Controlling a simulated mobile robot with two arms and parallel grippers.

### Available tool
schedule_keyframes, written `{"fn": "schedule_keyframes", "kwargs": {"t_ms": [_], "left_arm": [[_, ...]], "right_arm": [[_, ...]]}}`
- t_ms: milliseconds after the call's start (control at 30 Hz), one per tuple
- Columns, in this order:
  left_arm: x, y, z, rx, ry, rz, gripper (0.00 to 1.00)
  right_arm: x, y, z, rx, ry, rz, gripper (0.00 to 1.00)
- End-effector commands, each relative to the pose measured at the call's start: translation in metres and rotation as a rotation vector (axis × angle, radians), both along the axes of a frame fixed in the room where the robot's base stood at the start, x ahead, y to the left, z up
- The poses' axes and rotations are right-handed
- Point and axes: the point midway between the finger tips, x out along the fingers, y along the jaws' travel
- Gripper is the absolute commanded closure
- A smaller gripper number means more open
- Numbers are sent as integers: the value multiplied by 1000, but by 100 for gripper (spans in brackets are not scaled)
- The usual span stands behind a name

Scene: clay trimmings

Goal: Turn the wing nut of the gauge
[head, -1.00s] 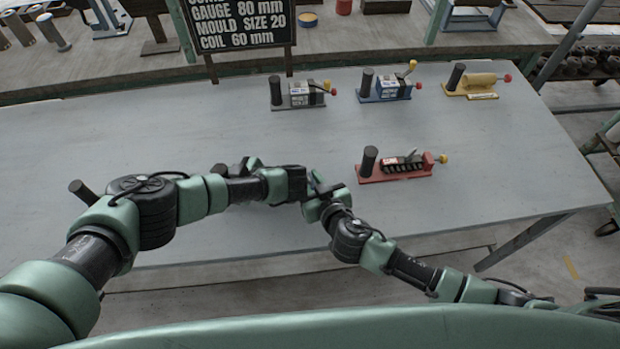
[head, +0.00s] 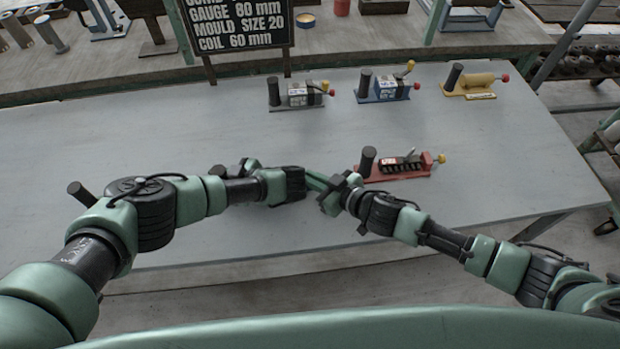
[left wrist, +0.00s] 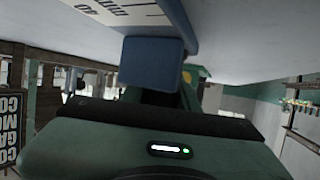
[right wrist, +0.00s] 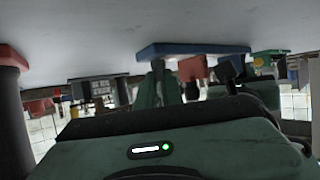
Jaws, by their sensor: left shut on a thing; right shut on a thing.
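The gauge shows in the left wrist view as a blue block (left wrist: 152,62) under a pale plate (left wrist: 125,10) with a printed mm scale. In the right wrist view its blue base (right wrist: 195,48) and a red-brown block (right wrist: 193,68) show. In the head view my arms hide the gauge. My left gripper (head: 304,185) is shut on the gauge's blue block. My right gripper (head: 322,186) comes from the right, meets it closely, and is shut at the gauge's other side. The wing nut is not clearly visible; it seems to be between my right fingers.
A red device (head: 395,170) stands just right of my right gripper. A grey device (head: 298,95), a blue device (head: 388,88) and a yellow device (head: 475,84) stand further back. A black sign (head: 235,30) is behind. The table's (head: 530,160) right side is clear.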

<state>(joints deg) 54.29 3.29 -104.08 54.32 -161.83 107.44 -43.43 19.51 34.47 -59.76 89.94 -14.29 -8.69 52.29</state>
Motion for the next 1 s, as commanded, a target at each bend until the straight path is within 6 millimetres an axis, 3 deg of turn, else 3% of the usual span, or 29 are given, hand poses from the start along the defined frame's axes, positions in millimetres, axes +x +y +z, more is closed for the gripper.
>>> {"fn": "schedule_keyframes", "kwargs": {"t_ms": [500, 1000], "left_arm": [[0, -2, 0, -4, 0, -4, 100], [0, -3, 0, -4, 0, -5, 100]], "right_arm": [[7, -4, 1, 2, -4, 353, 100], [6, -6, 0, 3, 2, 429, 100]]}}
